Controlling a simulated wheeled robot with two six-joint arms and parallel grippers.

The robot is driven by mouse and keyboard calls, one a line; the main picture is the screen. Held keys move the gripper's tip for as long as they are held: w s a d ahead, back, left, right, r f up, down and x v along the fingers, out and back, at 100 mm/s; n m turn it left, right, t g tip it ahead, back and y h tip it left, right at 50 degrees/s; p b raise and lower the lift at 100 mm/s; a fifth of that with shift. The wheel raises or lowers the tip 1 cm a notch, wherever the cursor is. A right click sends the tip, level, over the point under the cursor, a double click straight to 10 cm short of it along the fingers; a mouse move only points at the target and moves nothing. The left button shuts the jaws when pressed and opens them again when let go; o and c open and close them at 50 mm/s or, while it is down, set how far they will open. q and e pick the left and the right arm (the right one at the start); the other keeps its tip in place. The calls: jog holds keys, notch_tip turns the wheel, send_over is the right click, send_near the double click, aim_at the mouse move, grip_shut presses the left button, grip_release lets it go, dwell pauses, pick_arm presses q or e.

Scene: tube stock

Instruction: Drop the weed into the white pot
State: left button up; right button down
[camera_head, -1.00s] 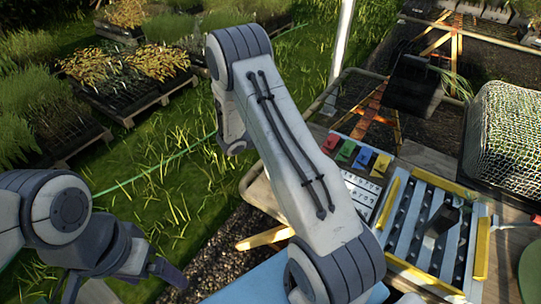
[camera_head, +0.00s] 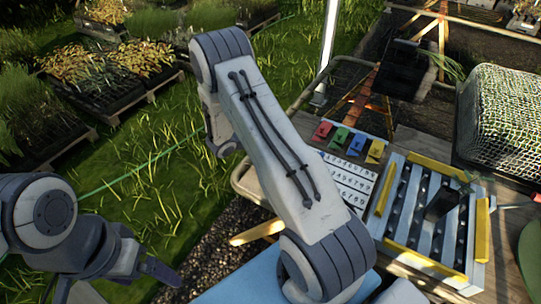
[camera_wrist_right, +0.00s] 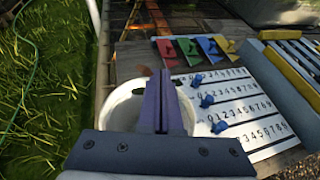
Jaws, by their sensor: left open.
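The white pot (camera_wrist_right: 118,118) stands below and behind my right gripper in the right wrist view. The gripper hides part of its rim and inside. My right gripper (camera_wrist_right: 162,85) looks shut, its purple fingers together, on the weed (camera_wrist_right: 141,87). Small green and reddish leaves stick out on both sides of the fingertips, over the pot's opening. The stem is hidden. In the head view my right arm crosses the middle and its gripper and the pot cannot be seen. My left gripper (camera_head: 118,285) is open and empty at the lower left, far from the pot.
Four coloured tags (camera_head: 346,142) and a number sheet (camera_head: 346,180) lie on the bench beside the pot. Blue pegs (camera_wrist_right: 207,100) rest on the sheet. A slatted tray (camera_head: 405,215) with yellow bars and a mesh-covered basket (camera_head: 510,120) are further right.

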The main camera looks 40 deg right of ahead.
jog(key=c, duration=1)
grip_release()
jog(key=shift+a, duration=0.1)
jog(key=shift+b+v, duration=1)
jog(key=shift+v, duration=4.15)
jog(key=s+a+r+m+y, duration=0.3)
jog(key=s+a+m+y, duration=0.1)
jog(key=s+a, duration=0.5)
jog(key=s+a+r+m+g+y, duration=0.1)
jog(key=s+a+r+m+y, duration=0.2)
jog(key=s+a, duration=0.5)
jog(key=s+a+r+m+y, duration=0.4)
jog(key=s+a+y, duration=0.3)
jog(key=s+a, duration=0.2)
jog(key=shift+s+a+m+g, duration=0.2)
jog(key=shift+a+m, duration=0.1)
jog(key=shift+a, duration=0.25)
jog(key=shift+s+a+m+g, duration=0.1)
jog(key=shift+s+a+m, duration=0.15)
jog(key=shift+a, duration=0.35)
